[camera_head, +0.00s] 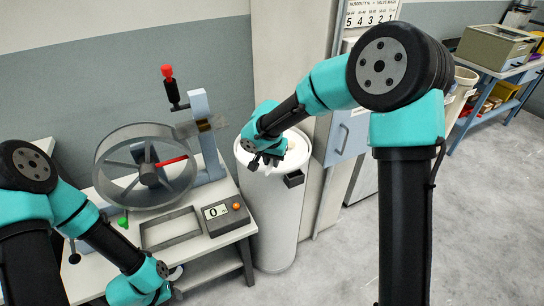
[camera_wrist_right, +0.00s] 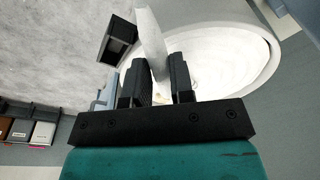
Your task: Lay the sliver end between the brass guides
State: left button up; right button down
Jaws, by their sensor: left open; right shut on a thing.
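My right gripper (camera_head: 262,161) is over the mouth of the tall white can (camera_head: 273,225). In the right wrist view its two black fingers (camera_wrist_right: 160,80) are shut on the white sliver (camera_wrist_right: 150,38), a pale strip running up from between them. The can's rim (camera_wrist_right: 272,55) curves behind it. In the head view the sliver is hard to make out behind the gripper. The brass guides (camera_head: 206,125) are small and sit by the blue post on the bench machine, left of the can and apart from the gripper. My left gripper (camera_head: 168,283) is open low at the bench front, partly hidden.
A large reel (camera_head: 146,165) with a red arm stands on the white bench, left of the guides. A grey box with a display (camera_head: 226,214) and an empty frame (camera_head: 170,228) lie in front. A blue cabinet (camera_head: 347,135) stands right of the can. The floor at right is clear.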

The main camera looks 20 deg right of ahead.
jog(key=shift+d, duration=0.1)
dwell(0.4)
jog(key=d+n, duration=0.1)
jog(key=d+f+n, duration=0.1)
jog(key=d+n, duration=0.1)
jog(key=shift+s+d+f, duration=0.15)
jog(key=shift+s+f, duration=0.05)
jog(key=shift+s, duration=0.05)
jog(key=shift+r+n+y, duration=0.1)
jog(key=shift+n+y, duration=0.2)
